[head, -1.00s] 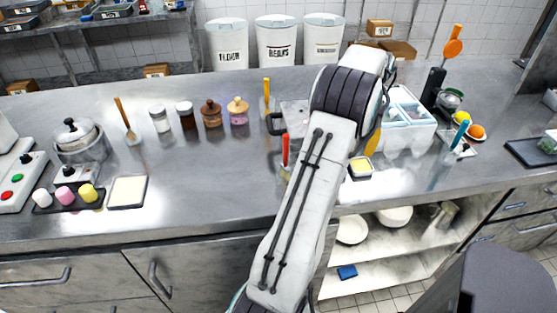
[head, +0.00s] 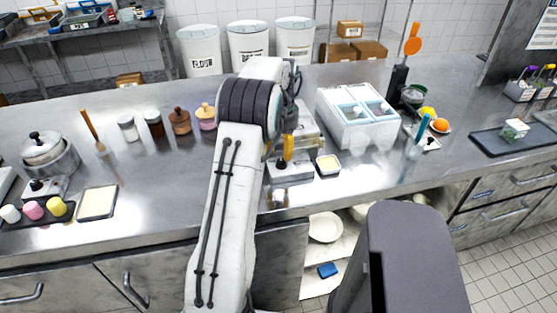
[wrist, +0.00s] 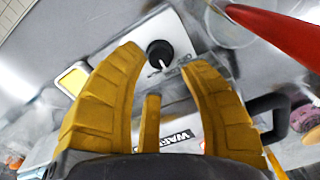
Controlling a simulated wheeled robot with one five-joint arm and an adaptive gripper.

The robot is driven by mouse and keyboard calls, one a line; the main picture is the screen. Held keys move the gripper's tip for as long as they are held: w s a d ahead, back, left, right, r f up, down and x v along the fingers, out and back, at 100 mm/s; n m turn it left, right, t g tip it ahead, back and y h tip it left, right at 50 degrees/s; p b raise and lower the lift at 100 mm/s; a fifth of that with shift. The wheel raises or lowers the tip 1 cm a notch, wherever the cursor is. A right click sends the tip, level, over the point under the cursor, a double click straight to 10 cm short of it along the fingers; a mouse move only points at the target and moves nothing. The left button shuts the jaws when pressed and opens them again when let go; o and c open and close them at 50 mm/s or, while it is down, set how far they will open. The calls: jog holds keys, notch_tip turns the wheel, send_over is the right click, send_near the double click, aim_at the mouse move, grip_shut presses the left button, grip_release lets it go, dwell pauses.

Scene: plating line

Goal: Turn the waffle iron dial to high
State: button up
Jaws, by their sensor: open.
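The waffle iron (head: 306,122) stands on the counter, partly hidden behind my arm in the head view. Its pale front panel carries a black dial (wrist: 158,52) with a white pointer mark, clear in the wrist view; I cannot read its setting. My gripper (wrist: 164,60) has its yellow fingers spread, with the dial in the picture gap between the fingertips. In the head view my gripper (head: 288,148) hangs just above the front panel (head: 290,175). I cannot tell whether a finger touches the dial.
A small dish with a yellow block (head: 328,164) sits just right of the panel. A red-handled tool (wrist: 285,32) crosses the wrist view's upper right. A black handle (wrist: 268,112) is beside the right finger. A white two-well container (head: 365,128) stands to the right.

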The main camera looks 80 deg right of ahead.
aim_at(281, 161)
jog(key=shift+f, duration=2.2)
grip_shut()
